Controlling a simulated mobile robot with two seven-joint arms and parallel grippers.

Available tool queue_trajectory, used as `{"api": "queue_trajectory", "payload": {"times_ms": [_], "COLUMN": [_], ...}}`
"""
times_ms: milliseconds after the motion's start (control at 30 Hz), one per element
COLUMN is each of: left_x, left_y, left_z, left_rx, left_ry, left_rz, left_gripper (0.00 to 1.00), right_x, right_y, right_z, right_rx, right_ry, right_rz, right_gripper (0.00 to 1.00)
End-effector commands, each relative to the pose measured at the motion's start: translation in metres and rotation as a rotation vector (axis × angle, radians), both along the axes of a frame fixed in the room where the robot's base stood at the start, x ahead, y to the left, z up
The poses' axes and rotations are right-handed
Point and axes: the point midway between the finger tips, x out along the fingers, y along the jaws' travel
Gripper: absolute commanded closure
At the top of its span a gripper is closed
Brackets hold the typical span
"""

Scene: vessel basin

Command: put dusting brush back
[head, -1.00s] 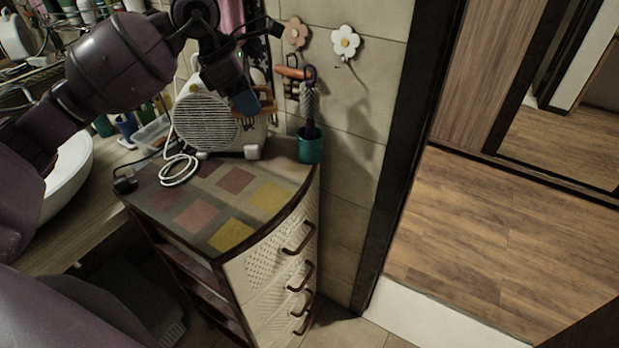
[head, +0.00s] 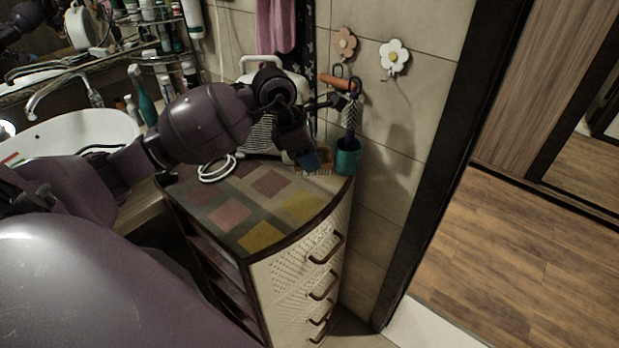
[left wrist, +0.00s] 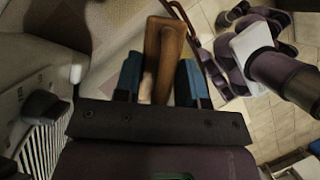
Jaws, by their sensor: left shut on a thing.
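My left gripper (head: 312,160) is low over the back right of the cabinet top, left of the teal cup, in the head view. It is shut on a brown wooden brush (head: 325,159), taken to be the dusting brush. The brush is mostly hidden by the gripper in the head view; its bristles point down, and I cannot tell whether they touch the top. In the left wrist view the brush's wooden handle (left wrist: 170,42) lies between the two blue fingertips of the left gripper (left wrist: 160,78). My right gripper is not in view.
The cabinet top (head: 205,192) has coloured squares and is clear at the front. A teal cup (head: 347,160) holds a dark upright tool. A white heater (head: 272,88) stands behind my arm, with a coiled white cable (head: 215,170). Flower hooks (head: 394,56) are on the wall.

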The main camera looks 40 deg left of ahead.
Motion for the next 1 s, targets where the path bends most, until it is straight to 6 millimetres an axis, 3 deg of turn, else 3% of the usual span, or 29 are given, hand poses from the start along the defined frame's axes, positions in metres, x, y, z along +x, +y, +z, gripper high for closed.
{"api": "queue_trajectory", "payload": {"times_ms": [100, 367, 633, 1000], "left_x": [0.0, 0.0, 0.0, 0.0], "left_y": [0.0, 0.0, 0.0, 0.0], "left_z": [-0.016, -0.031, -0.065, -0.07], "left_rx": [-0.001, -0.002, -0.001, 0.002], "left_ry": [0.001, 0.0, 0.001, 0.0], "left_rz": [0.001, 0.001, 0.001, -0.001], "left_gripper": [0.89, 0.89, 0.89, 0.89], "right_x": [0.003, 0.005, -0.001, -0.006], "right_y": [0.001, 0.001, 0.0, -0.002], "right_z": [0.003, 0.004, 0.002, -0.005], "right_rx": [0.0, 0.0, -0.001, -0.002], "right_ry": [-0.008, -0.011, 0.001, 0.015], "right_rz": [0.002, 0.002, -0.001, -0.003], "right_gripper": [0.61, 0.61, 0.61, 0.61]}}
